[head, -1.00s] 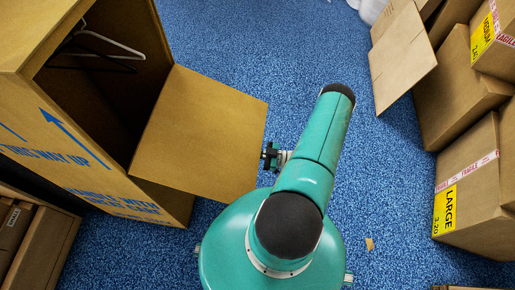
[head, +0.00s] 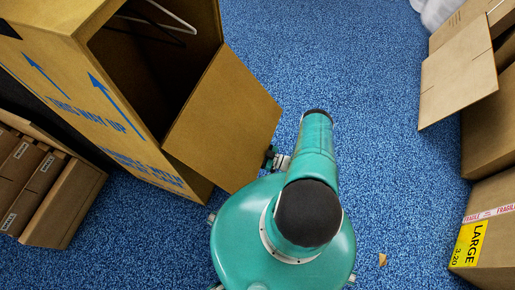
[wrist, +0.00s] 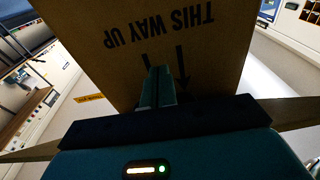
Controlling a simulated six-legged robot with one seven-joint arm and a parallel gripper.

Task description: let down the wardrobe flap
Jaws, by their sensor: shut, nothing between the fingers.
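The tall cardboard wardrobe box (head: 124,134) stands at the left in the head view, its front open on a dark inside with wire hangers. Its flap (head: 226,122) sticks out from the opening's right side, slanting down to the right. My gripper (head: 270,158) is at the flap's right edge, partly hidden behind it; contact cannot be told there. In the wrist view my gripper (wrist: 157,88) has its fingers shut together and empty, against a cardboard face (wrist: 185,55) with upside-down "THIS WAY UP" print. Whether that face is box or flap is unclear.
Brown cartons (head: 45,190) stand at the lower left. More cartons (head: 488,235) line the right side, with an open carton flap (head: 458,78) jutting out. Blue carpet (head: 370,130) between them is clear except for a small tan scrap (head: 382,260).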

